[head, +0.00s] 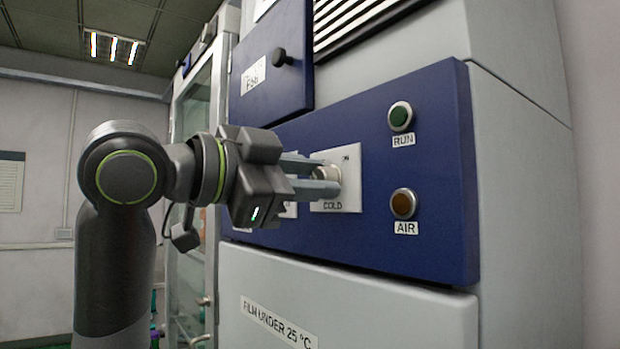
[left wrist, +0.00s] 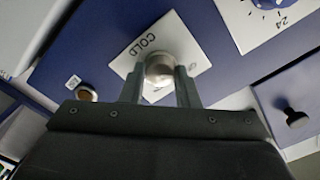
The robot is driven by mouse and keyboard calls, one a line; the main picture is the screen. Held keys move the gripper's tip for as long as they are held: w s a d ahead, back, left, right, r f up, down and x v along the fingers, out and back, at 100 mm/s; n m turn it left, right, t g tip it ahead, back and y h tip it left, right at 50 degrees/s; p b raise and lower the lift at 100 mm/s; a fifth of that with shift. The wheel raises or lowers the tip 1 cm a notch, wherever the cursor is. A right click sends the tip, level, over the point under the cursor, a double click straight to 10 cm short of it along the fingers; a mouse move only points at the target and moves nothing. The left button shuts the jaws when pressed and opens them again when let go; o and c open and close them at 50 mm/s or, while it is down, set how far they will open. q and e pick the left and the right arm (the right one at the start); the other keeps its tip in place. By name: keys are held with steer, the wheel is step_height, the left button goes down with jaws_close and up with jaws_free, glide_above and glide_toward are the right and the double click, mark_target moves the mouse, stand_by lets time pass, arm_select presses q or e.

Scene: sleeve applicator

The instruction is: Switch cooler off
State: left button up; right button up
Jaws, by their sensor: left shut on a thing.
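The cooler switch is a round metal knob (head: 328,174) on a white plate (head: 350,190) marked COLD, with ON lettering at its upper right. The plate sits on the blue panel. My left gripper (head: 325,180) reaches in from the left and its fingers are shut on the knob. In the left wrist view the knob (left wrist: 160,68) sits between the fingertips, in front of the white plate (left wrist: 185,45). The fingers hide part of the knob and plate, so I cannot tell which way the knob points. My right gripper is not in view.
The blue panel (head: 440,130) also has a green RUN button (head: 400,116) and an amber AIR button (head: 403,203). A blue door with a black knob (head: 281,57) is above left. A dial plate (left wrist: 265,15) shows in the left wrist view. A glass-fronted door stands behind my arm.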

arm_select(q)
steer(key=shift+f, duration=0.1)
steer(key=o, duration=1)
steer(key=shift+c, duration=0.2)
steer(key=b+v, duration=0.4)
steer(key=v, duration=1.3)
steer(key=shift+a, duration=0.2)
